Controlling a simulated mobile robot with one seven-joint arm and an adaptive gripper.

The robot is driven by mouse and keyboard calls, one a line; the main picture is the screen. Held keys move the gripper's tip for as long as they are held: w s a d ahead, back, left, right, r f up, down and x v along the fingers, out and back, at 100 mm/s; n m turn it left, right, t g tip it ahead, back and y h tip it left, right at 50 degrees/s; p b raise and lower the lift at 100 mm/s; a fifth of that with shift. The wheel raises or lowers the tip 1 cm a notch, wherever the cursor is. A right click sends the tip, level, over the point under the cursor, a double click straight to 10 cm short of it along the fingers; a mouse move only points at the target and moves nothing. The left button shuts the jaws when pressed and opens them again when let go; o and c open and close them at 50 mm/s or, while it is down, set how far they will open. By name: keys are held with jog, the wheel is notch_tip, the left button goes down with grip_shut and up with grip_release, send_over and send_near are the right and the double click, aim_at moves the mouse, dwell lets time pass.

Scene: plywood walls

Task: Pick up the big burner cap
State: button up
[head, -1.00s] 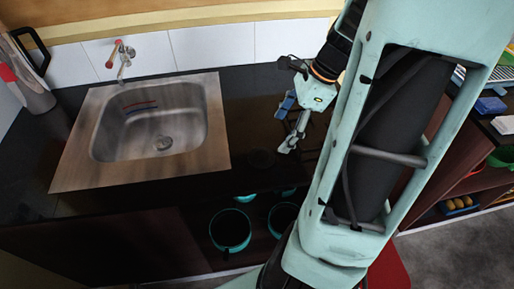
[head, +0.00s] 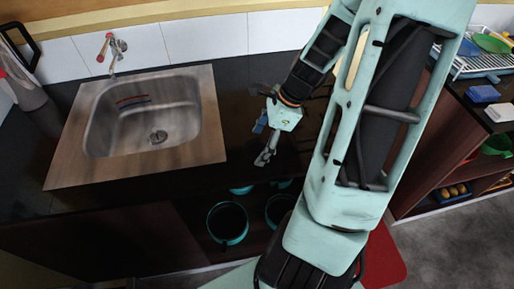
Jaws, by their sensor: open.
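My gripper (head: 264,142) is open and points down at the black counter (head: 236,110), right of the sink and near the counter's front edge. One finger with a blue part is on the far side and a grey finger is on the near side. No object shows clearly between them. I cannot make out the big burner cap now; the dark counter and my gripper leave that spot unclear.
A steel sink (head: 150,125) in a wooden surround lies to the left, with a tap (head: 112,50) behind it. Teal pots (head: 228,222) stand on a shelf below the counter. A dish rack (head: 480,66) is at the far right.

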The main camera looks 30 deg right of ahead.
jog(key=c, duration=1.3)
